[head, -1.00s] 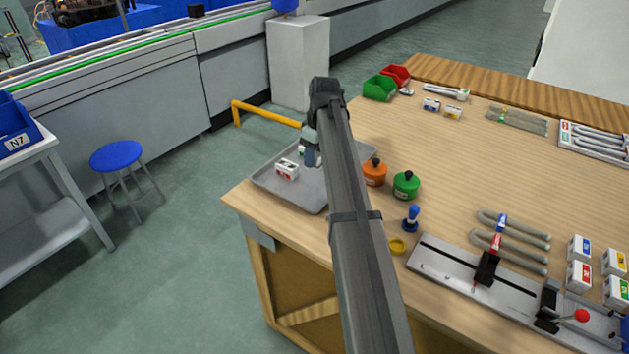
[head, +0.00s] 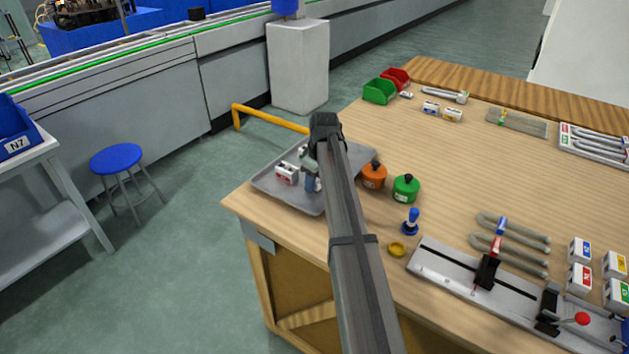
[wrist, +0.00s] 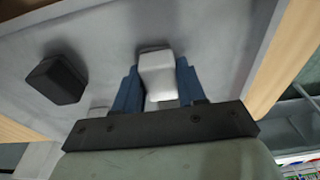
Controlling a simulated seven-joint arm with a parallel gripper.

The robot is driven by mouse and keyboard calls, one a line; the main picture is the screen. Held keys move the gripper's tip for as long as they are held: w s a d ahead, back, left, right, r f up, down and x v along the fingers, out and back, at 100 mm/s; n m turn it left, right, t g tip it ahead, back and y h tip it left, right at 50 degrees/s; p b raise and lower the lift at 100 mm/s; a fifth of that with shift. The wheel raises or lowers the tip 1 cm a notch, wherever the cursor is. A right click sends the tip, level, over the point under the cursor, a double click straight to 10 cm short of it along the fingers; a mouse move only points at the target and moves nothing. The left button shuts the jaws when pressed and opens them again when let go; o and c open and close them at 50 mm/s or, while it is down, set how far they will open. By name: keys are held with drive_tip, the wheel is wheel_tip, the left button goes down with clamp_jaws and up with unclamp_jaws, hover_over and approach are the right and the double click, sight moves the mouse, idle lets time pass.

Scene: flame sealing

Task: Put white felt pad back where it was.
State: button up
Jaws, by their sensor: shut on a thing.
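The white felt pad (wrist: 157,72) is a small pale block between the blue fingers of my gripper (wrist: 158,88) in the wrist view. My gripper is shut on it, over the grey tray (wrist: 205,35). I cannot tell whether the pad touches the tray. In the head view my gripper (head: 312,184) is low over the tray (head: 285,198), just right of a white box with red marks (head: 287,174). There the pad is hidden by the fingers and arm.
A black block (wrist: 60,78) lies on the tray in the wrist view. An orange pot (head: 374,176) and a green pot (head: 405,187) stand right of the tray. A blue-handled stamp (head: 411,222) and a yellow ring (head: 397,249) are nearer the bench's front edge.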

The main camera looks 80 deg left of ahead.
sight(319, 182)
drive_tip(key=shift+f, duration=0.1)
drive_tip(key=o, duration=1)
drive_tip(key=r, duration=0.4)
drive_tip(key=d+r, duration=0.1)
drive_tip(key=r, duration=0.3)
drive_tip(key=w+r, duration=0.1)
drive_tip(key=r, duration=0.3)
drive_tip(key=shift+w+d, duration=0.1)
drive_tip(key=shift+d, duration=0.05)
